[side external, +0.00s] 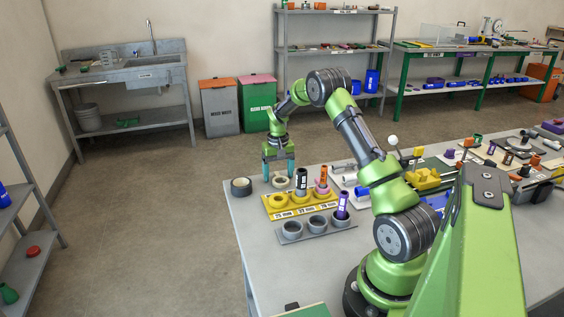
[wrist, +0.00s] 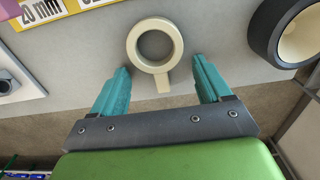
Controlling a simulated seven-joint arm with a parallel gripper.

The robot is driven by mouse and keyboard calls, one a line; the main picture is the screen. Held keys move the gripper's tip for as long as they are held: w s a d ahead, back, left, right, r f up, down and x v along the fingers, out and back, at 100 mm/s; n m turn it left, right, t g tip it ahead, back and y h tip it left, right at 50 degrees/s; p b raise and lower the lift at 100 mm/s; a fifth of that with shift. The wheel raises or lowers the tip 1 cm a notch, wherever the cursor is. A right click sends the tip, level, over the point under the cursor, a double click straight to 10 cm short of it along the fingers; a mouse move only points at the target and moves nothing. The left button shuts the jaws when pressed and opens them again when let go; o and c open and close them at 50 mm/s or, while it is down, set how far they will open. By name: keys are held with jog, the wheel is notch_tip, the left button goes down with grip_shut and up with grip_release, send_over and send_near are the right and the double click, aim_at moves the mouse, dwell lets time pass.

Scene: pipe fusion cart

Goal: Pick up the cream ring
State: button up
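The cream ring (wrist: 157,67) lies flat on the grey table in the wrist view, with a short tab pointing toward my gripper. In the side view the cream ring (side external: 279,186) is near the table's far left edge. My gripper (wrist: 160,64) is open, its two teal fingers spread to either side of the tab, with nothing held between them. In the side view my gripper (side external: 278,172) points down over the ring area. The height gap between fingertips and ring is hard to tell.
A dark roll with a cream core (side external: 241,187) lies to the left of the ring. The table edge is close behind the gripper.

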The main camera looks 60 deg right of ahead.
aim_at(280, 176)
grip_shut()
dwell(0.3)
notch_tip(280, 176, up, 13)
jog(key=s+a+r, duration=0.4)
jog(key=s+r, duration=0.1)
jog(key=s, duration=0.3)
jog(key=shift+s, duration=0.2)
jog(key=shift+a+r, duration=0.1)
